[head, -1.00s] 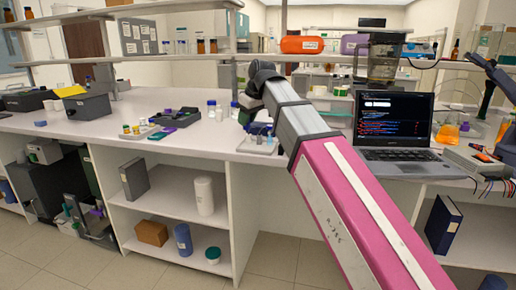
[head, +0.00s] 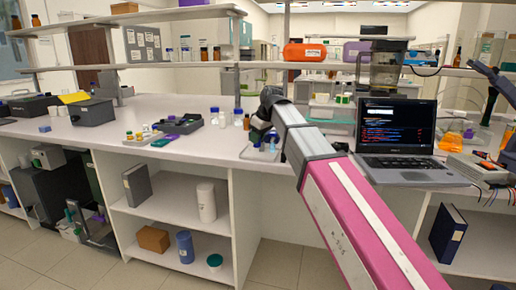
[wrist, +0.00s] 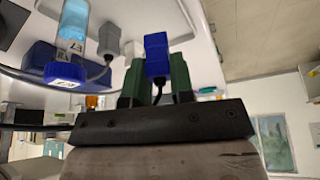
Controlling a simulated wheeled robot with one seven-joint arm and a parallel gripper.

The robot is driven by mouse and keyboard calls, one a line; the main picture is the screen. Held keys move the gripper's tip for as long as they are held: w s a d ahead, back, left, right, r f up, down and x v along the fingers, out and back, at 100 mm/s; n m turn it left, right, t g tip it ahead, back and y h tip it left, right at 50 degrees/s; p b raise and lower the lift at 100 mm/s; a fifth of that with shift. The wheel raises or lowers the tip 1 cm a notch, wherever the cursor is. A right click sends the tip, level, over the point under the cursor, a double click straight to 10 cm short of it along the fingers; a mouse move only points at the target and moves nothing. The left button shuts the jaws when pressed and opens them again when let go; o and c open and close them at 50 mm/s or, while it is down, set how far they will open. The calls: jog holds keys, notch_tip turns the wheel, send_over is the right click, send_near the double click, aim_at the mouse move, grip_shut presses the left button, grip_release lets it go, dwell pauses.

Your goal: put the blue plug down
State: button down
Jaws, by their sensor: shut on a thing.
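My gripper (wrist: 156,62) shows in the wrist view with its two green fingers on either side of the blue plug (wrist: 156,48). It is shut on the plug, and a dark cable runs from the plug's lower end between the fingers. A grey plug (wrist: 111,40) on a grey cable is just left of the fingers. In the head view, my gripper is small at the end of my arm, over a small pale tray (head: 258,153) near the bench's front edge. The plug's contact with any surface cannot be made out.
In the head view, a laptop (head: 398,140) stands right of my arm.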

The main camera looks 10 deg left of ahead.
aim_at(258, 147)
jog(key=shift+w+d+f, duration=0.15)
jog(key=shift+w+f, duration=0.1)
jog(key=shift+f, duration=1.9)
jog(key=shift+f, duration=0.1)
jog(key=c, duration=0.9)
grip_release()
jog(key=shift+o, duration=0.2)
jog(key=v, duration=1.2)
